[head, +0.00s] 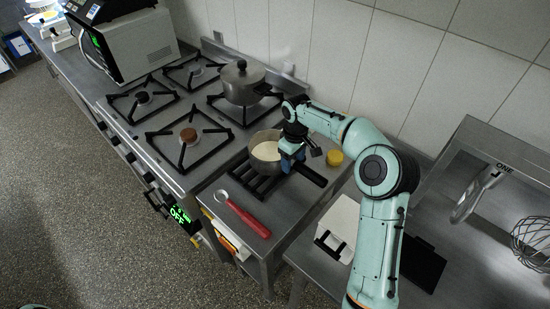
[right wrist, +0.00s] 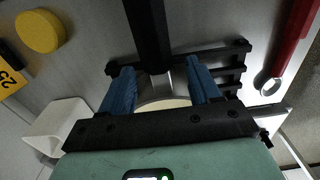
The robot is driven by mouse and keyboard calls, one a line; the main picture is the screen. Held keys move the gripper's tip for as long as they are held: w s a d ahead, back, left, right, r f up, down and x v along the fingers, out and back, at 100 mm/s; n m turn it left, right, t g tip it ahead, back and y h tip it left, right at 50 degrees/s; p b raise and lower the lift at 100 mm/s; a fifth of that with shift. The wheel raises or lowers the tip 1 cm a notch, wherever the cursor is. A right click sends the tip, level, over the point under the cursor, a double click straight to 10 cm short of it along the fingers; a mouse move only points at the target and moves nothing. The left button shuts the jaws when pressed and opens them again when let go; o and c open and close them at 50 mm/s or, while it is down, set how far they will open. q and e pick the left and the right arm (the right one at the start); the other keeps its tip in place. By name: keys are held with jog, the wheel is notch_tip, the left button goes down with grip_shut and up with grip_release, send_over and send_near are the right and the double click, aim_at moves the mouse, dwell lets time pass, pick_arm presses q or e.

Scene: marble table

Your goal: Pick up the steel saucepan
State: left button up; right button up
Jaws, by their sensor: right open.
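The steel saucepan (head: 262,152) with pale cream contents sits on a small black grate at the right end of the cooker. Its black handle (head: 312,175) points toward the lower right. My right gripper (head: 291,158) is at the handle's pan end and hides part of the rim. In the right wrist view its blue fingers (right wrist: 163,86) are apart, one on each side of the handle's metal neck (right wrist: 167,77). The black handle (right wrist: 149,35) runs up out of that view. Whether a finger touches it cannot be told. My left gripper is not in view.
A lidded steel pot (head: 240,83) stands on a back burner. A red-handled tool (head: 247,218) lies in front of the saucepan; a yellow round item (head: 335,157) is to its right. A white box (head: 341,224) stands near my right arm. Tiled wall behind.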

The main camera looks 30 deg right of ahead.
aim_at(293, 162)
jog(key=shift+f, duration=0.9)
jog(key=c, duration=1)
jog(key=shift+w+r, duration=0.1)
jog(key=shift+r, duration=0.05)
grip_shut()
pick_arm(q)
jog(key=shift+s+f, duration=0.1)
pick_arm(e)
jog(key=shift+r, duration=0.1)
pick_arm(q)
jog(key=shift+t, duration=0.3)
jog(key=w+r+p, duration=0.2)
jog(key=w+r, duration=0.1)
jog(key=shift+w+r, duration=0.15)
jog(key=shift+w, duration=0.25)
pick_arm(e)
notch_tip(293, 162, up, 20)
